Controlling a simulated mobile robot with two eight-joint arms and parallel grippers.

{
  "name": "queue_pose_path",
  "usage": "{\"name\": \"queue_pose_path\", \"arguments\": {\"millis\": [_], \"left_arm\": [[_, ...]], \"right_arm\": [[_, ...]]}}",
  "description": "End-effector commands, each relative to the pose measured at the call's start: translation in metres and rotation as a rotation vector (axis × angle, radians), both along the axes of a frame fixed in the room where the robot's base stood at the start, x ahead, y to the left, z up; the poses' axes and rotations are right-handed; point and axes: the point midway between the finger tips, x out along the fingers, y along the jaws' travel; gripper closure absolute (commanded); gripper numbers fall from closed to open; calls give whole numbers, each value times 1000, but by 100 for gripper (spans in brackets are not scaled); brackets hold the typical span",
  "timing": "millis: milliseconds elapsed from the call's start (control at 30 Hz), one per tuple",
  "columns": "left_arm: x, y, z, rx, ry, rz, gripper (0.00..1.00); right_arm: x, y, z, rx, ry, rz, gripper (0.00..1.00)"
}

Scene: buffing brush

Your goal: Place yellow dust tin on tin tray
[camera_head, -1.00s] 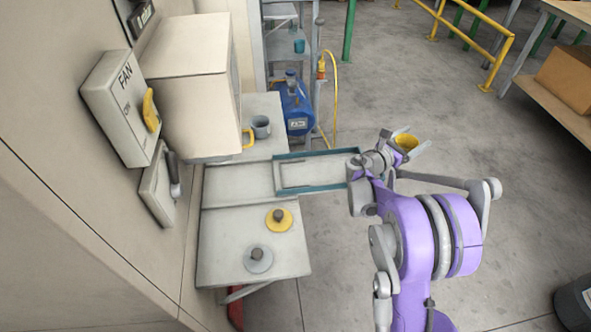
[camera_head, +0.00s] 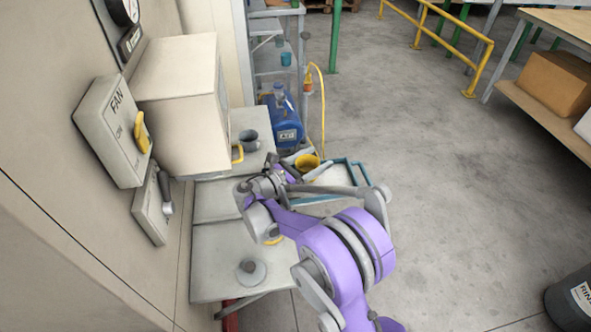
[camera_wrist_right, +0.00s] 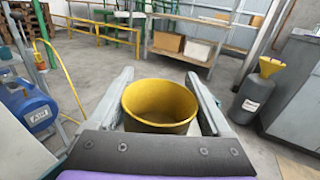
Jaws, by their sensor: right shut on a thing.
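The yellow dust tin (camera_head: 307,161) is held in my right gripper (camera_head: 303,168), above the back of the bench. The right wrist view shows the round open tin (camera_wrist_right: 160,110) upright between the two fingers. The teal-rimmed tin tray (camera_head: 358,164) lies beyond and beside my right arm. The arm hides much of the tray. The tin appears close to the tray's back left side in the head view, but I cannot tell its height or whether it touches. My left gripper is out of view.
A grey mug (camera_head: 249,141) stands at the back of the bench (camera_head: 215,250). A grey disc with a knob (camera_head: 251,272) lies at the front. A yellow disc (camera_head: 273,241) is mostly hidden by my arm. A beige cabinet (camera_head: 180,100) stands left. A blue tank (camera_head: 284,120) is behind.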

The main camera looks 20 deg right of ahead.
Motion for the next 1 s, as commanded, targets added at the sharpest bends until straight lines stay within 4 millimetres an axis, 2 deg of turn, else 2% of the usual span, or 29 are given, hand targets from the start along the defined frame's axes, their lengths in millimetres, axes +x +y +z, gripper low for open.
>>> {"name": "queue_pose_path", "arguments": {"millis": [33,133,467,600,667,1000], "left_arm": [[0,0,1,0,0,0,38],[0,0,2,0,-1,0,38],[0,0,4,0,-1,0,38],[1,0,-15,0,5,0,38],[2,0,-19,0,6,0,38],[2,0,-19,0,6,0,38]], "right_arm": [[4,13,1,0,0,3,80],[8,30,0,0,0,2,80],[15,57,0,0,0,2,80],[15,55,-29,0,1,-1,80],[15,55,-36,0,1,-1,80],[14,55,-37,-1,0,-1,80]]}}
